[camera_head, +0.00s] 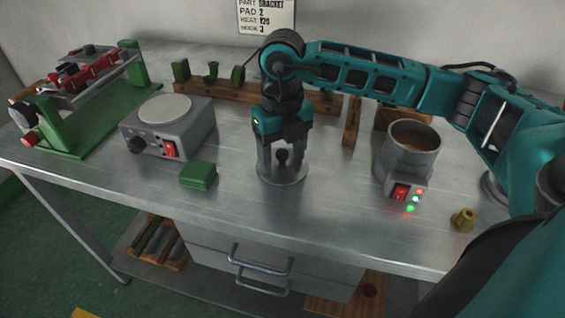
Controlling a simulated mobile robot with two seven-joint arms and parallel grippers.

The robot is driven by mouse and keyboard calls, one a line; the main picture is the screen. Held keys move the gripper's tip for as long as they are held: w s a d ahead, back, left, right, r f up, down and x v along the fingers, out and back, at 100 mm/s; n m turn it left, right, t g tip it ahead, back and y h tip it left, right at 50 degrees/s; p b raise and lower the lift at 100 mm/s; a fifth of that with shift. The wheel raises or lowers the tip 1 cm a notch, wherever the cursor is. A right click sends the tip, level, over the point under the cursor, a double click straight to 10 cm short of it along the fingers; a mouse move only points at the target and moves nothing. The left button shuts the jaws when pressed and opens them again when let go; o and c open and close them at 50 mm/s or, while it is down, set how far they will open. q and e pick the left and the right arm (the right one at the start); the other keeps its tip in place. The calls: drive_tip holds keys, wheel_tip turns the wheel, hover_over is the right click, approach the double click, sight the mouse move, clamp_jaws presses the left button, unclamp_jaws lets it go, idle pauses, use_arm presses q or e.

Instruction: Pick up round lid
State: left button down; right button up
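The round lid (283,175) is a flat grey metal disc with a dark knob (283,157) on top. It lies on the metal table near the middle of the head view. My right gripper (283,163) points straight down over it, with one finger on each side of the knob. The fingers look spread, with a gap to the knob, so the gripper appears open. Whether the fingertips touch the lid's disc is hard to tell. My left gripper is not in view.
A grey pot (412,149) with brown contents and lit switches stands right of the lid. A green block (198,175) and a hot plate (166,128) are at left, beyond them a green-framed fixture (90,95). A wooden rack (240,90) stands behind. A brass piece (463,220) lies front right.

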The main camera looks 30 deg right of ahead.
drive_tip(key=shift+s+f, duration=0.2)
drive_tip(key=shift+f, duration=0.05)
clamp_jaws()
